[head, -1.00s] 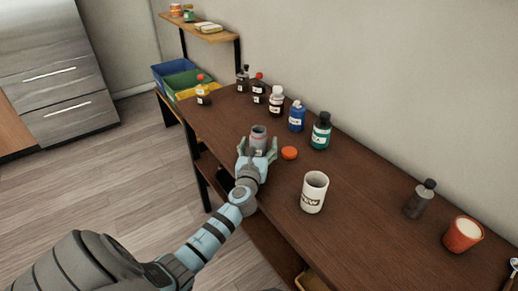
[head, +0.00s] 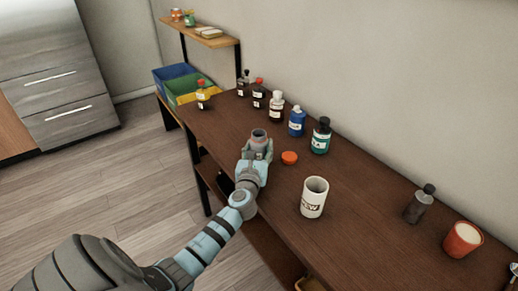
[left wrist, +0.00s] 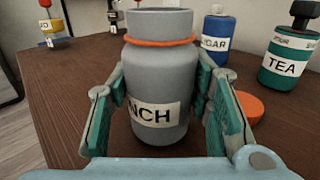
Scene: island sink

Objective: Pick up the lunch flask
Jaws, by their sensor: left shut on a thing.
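The lunch flask (left wrist: 160,80) is a grey cylinder with an orange ring near its top and a white label with the letters "NCH" showing. It stands upright, and in the head view it shows (head: 259,136) near the table's front edge. My left gripper (head: 258,147) is shut on the flask, one finger on each side of its body, as the left wrist view (left wrist: 168,110) also shows. An orange lid (head: 289,157) lies on the table to the right of the flask. My right gripper is not in view.
Several bottles line the back of the wooden table (head: 350,185), among them a blue one (head: 296,122) and a green tea bottle (head: 321,138). A white mug (head: 314,197) stands right of the lid. A dark bottle (head: 420,203) and an orange cup (head: 463,239) are further right.

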